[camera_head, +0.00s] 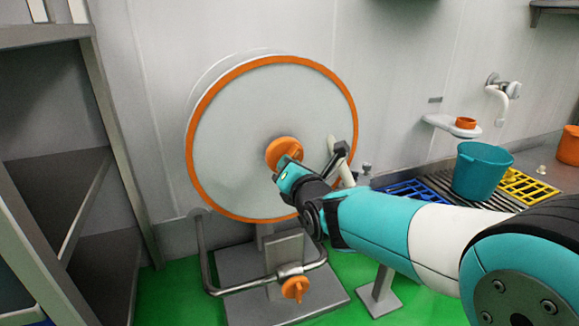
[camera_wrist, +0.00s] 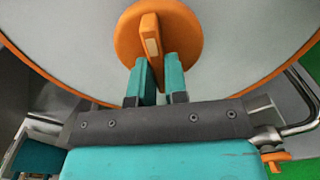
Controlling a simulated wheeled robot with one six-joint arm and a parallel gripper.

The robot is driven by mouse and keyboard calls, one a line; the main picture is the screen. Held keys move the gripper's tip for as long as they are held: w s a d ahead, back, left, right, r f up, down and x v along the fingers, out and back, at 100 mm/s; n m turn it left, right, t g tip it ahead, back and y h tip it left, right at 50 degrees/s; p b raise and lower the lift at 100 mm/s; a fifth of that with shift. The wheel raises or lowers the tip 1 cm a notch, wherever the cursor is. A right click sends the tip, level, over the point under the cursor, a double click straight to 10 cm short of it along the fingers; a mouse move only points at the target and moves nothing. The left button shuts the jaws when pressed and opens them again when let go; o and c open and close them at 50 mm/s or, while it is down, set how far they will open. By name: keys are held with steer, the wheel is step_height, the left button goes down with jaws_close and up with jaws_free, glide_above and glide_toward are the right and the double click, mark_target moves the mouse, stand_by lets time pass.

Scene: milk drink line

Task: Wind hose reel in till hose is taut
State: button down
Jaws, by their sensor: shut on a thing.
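The hose reel (camera_head: 230,135) is a large pale disc with an orange rim, upright by the wall. Its orange hub (camera_head: 281,150) sits at the centre and shows as a round orange disc (camera_wrist: 187,38) in the wrist view. A raised orange grip bar with a cream stripe (camera_wrist: 151,38) crosses the hub. My gripper (camera_head: 287,170) is at the hub. In the wrist view its teal fingers (camera_wrist: 161,82) are shut on the grip bar, whose lower end is between them. I cannot make out the hose or how taut it is.
A bent metal pipe with an orange valve knob (camera_head: 294,288) stands below the reel. A white handle on a dark bracket (camera_head: 342,153) is right of the hub. Grey shelving (camera_head: 125,150) is at left. A teal bucket (camera_head: 481,172) stands at right, by yellow grating (camera_head: 526,187).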

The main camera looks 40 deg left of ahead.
steer(key=c, duration=1.1)
jaws_free()
steer(key=shift+a, duration=0.1)
steer(key=shift+c, duration=0.2)
steer(key=p+v, duration=0.6)
steer(key=v, duration=1.1)
steer(key=shift+s+d, duration=0.15)
steer(key=shift+d, duration=0.1)
